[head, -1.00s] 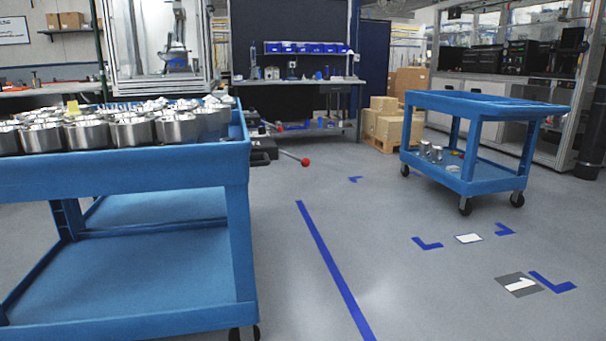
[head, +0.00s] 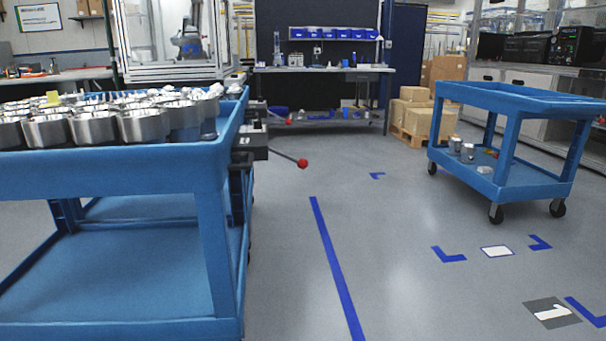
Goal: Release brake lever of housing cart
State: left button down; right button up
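The housing cart (head: 110,172) is a blue two-shelf cart at the left of the head view. Several round machined metal housings (head: 145,124) stand on its top shelf. The brake lever (head: 288,157) is a thin dark rod with a red ball knob (head: 302,164). It sticks out to the right from a black block (head: 248,143) on the cart's right side and slopes slightly down to the knob. Neither gripper shows in the view, and nothing touches the lever.
A second blue cart (head: 515,98) with a few metal parts on its lower shelf stands at the right. Blue tape (head: 336,268) marks the open floor between the carts. A workbench (head: 325,70) and cardboard boxes (head: 428,122) are at the back.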

aim_at(302, 164)
jog(key=i+l, duration=0.25)
jog(key=i+l+u, duration=0.1)
jog(key=l, duration=0.3)
jog(key=i+l+u, duration=0.1)
jog(key=i+l, duration=0.45)
jog(key=l, duration=0.15)
jog(key=i+l+u, duration=0.1)
jog(key=l, duration=0.25)
jog(key=i+l, duration=0.3)
jog(key=i+l+u, duration=0.1)
jog(key=l, duration=0.35)
jog(key=i+l+u, duration=0.1)
jog(key=i+l, duration=0.2)
jog(key=i+j, duration=0.75)
